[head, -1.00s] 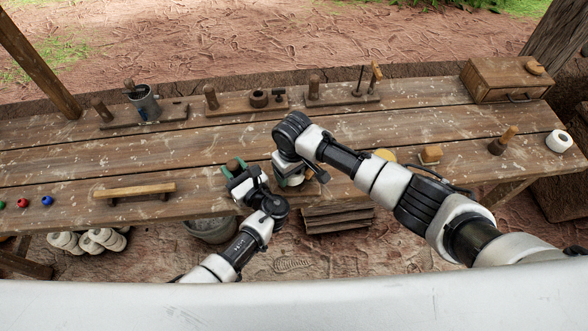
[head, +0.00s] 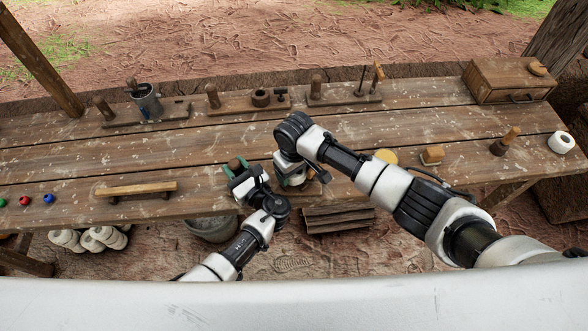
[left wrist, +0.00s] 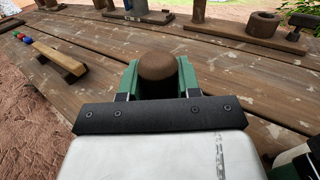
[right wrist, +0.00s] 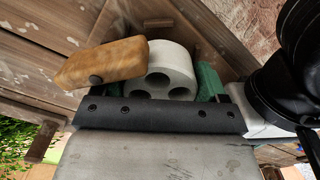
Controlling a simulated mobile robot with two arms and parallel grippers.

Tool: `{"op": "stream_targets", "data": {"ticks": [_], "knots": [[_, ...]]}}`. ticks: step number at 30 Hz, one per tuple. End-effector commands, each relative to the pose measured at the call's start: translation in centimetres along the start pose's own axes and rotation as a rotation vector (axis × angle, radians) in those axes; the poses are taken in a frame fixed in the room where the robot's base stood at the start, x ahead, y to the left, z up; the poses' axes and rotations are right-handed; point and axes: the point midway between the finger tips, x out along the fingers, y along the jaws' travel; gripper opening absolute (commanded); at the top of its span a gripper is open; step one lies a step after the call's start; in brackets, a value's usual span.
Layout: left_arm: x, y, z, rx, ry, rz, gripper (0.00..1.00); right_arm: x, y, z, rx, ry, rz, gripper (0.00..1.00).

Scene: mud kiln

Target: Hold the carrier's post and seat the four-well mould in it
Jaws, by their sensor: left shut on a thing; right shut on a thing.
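The carrier's post (left wrist: 158,68) has a brown rounded top and stands between the green fingers of my left gripper (left wrist: 158,80). My left gripper is shut on it; in the head view it also shows the post (head: 237,163). A bare end of the carrier's board (head: 314,187) shows right of my right gripper (head: 292,182). The four-well mould (right wrist: 170,60) is a pale, round block with dark round wells, held between the green fingers of my right gripper (right wrist: 172,80). Its underside is hidden, so I cannot tell whether it touches the carrier.
A tan block (right wrist: 100,62) partly covers the mould in the right wrist view. A wooden bar (head: 136,190) and small coloured balls (head: 48,199) lie left. Several post-bearing boards (head: 250,104) line the back. A yellow disc (head: 386,156) and small block (head: 432,155) lie right.

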Motion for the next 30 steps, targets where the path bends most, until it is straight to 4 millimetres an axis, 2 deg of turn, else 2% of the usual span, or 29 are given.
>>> {"op": "stream_targets", "data": {"ticks": [1, 26, 27, 30], "knots": [[-0.17, 0.19, -0.48, 0.005, 0.011, 0.001, 0.03, 0.0, 0.0, -0.03, 0.0, 0.001, 0.0, 0.43], [-0.22, 0.18, -0.54, 0.005, 0.012, 0.0, 0.03, 0.72, -0.05, -0.03, -0.001, 0.001, -0.001, 0.43], [-0.22, 0.18, -0.54, 0.005, 0.012, 0.0, 0.03, 0.72, -0.04, -0.04, -0.001, 0.001, -0.001, 0.76], [-0.23, 0.18, -0.54, 0.006, 0.012, 0.0, 0.03, 0.72, -0.03, -0.03, -0.001, 0.001, -0.001, 0.91]]}}
